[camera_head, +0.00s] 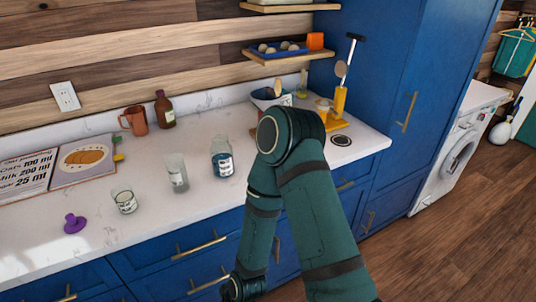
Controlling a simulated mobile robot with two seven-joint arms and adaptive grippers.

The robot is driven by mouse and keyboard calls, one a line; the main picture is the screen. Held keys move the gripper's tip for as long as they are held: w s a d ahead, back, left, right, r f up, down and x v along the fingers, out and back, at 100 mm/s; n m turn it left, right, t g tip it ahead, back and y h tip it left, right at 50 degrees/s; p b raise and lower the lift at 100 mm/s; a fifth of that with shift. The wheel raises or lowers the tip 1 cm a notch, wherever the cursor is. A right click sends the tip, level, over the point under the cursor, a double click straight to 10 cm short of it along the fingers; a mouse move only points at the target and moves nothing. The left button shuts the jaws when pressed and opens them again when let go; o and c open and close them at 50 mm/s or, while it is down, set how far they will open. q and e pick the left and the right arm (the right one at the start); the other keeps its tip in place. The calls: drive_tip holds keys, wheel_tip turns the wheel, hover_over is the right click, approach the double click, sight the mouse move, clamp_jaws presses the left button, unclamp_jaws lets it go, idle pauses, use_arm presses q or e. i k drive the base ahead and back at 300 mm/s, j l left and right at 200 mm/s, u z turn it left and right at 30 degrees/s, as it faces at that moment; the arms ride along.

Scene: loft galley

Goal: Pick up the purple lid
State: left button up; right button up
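The purple lid (74,224) lies on the white countertop at the left, near the front edge, with its knob showing on top. Nothing touches it. One of my arms, dark green, comes in from the bottom right, bends at the elbow over the counter's front edge and runs back down toward the bottom of the view. Its gripper is not visible; only a dark wrist part shows low in front of the drawers. My other arm and its gripper are out of view.
A small labelled glass (125,201), a clear glass (177,173) and a labelled jar (222,158) stand right of the lid. An open recipe book (88,160), orange-brown mug (136,121) and brown bottle (164,110) are behind. Counter (32,228) around the lid is bare.

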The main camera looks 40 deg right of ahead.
sight(74, 224)
drive_tip(key=z, duration=0.75)
drive_tip(key=l+u, duration=0.1)
drive_tip(key=u, duration=1.1)
drive_tip(key=z, duration=1.4)
drive_tip(key=j+z, duration=0.35)
drive_tip(key=k+j+z, duration=0.2)
drive_tip(key=j+z, duration=0.15)
drive_tip(key=k+j, duration=0.1)
drive_tip(key=j, duration=0.25)
drive_tip(key=k+j+z, duration=0.15)
drive_tip(key=j, duration=0.2)
drive_tip(key=k+j, duration=0.1)
drive_tip(key=j, duration=0.25)
drive_tip(key=z, duration=0.05)
